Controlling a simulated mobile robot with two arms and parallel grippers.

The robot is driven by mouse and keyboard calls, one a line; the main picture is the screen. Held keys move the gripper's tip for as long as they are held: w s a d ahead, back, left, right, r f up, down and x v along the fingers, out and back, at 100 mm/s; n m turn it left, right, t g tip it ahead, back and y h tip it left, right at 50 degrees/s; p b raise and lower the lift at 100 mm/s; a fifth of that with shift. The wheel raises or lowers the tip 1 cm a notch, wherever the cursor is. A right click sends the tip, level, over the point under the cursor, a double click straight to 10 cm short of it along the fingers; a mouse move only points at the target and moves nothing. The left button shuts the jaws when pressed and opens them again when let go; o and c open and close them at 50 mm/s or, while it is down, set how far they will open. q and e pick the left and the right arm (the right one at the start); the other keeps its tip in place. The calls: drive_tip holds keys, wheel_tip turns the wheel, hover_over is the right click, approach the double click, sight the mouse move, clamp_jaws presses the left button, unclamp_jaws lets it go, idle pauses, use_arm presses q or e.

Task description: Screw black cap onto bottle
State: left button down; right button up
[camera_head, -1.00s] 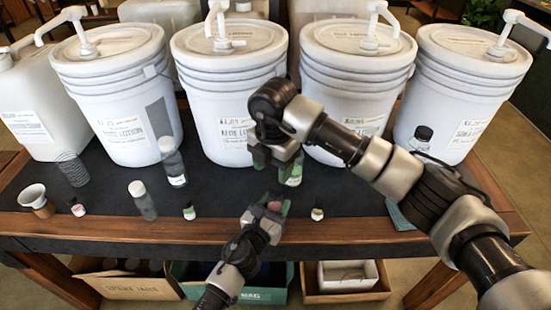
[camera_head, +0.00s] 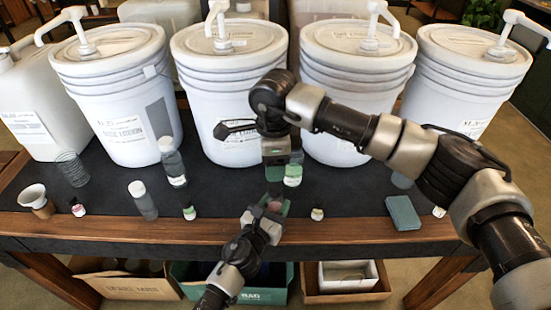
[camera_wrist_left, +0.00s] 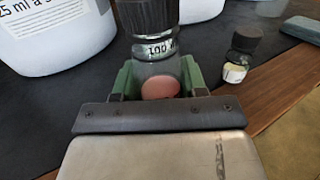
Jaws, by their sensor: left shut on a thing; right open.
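My left gripper (camera_head: 267,214) is shut on a small clear bottle at the front middle of the table. In the left wrist view its green fingers flank the bottle (camera_wrist_left: 159,68), which has a pinkish patch low down and "100" printed near the top. A black ribbed cap (camera_wrist_left: 152,14) sits at the bottle's top, partly cut off by the frame edge; I cannot tell how tightly it is seated. My right gripper (camera_head: 275,160) is open, pointing down just above the left one. The head view hides most of the bottle between them.
White pump buckets (camera_head: 230,95) line the back. A small dark bottle (camera_wrist_left: 240,55) stands right of the held bottle. Several small bottles, including a white-capped one (camera_head: 143,200), stand left. A teal pad (camera_head: 403,213) lies right, near the wooden front edge.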

sight(276, 187)
drive_tip(key=n, duration=0.4)
drive_tip(key=shift+r, duration=0.1)
drive_tip(key=n, duration=0.3)
drive_tip(key=shift+d+r+n, duration=0.1)
drive_tip(key=shift+d+n, duration=0.05)
drive_tip(key=shift+n, duration=0.25)
drive_tip(key=shift+f, duration=4.05)
